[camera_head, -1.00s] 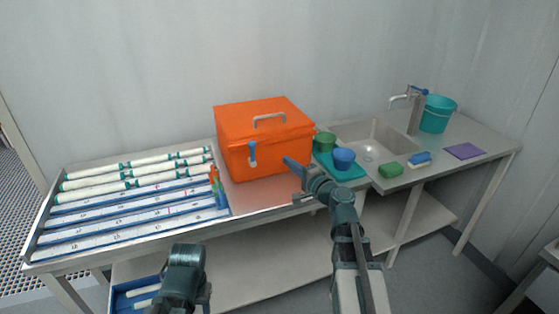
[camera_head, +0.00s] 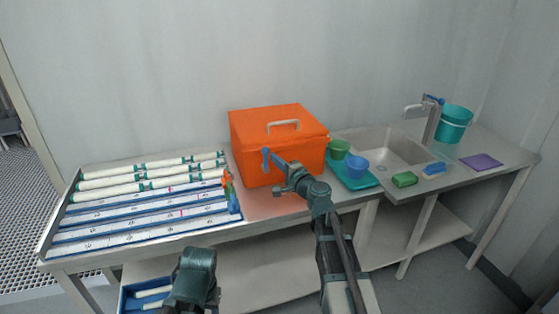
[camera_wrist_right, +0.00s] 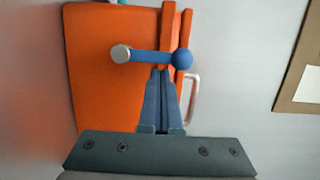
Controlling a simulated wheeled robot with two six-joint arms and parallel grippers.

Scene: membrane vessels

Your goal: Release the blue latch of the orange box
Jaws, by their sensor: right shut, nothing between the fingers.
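The orange box (camera_head: 255,135) stands shut on the bench, with a pale handle (camera_head: 283,125) on its lid. Its blue latch (camera_head: 265,155) is on the front face. In the right wrist view the latch (camera_wrist_right: 150,56) is a blue bar between a grey pivot and a round blue knob, crossing towards the lid seam of the orange box (camera_wrist_right: 95,85). My right gripper (camera_wrist_right: 162,72) is shut and empty, its tips right at the side of the bar; whether they touch cannot be told. The right gripper (camera_head: 276,160) also shows in the head view. My left gripper's fingers are not seen.
A tray with white tubes (camera_head: 110,185) lies left of the box. Beyond are a sink (camera_head: 390,150) and a teal bucket (camera_head: 453,124).

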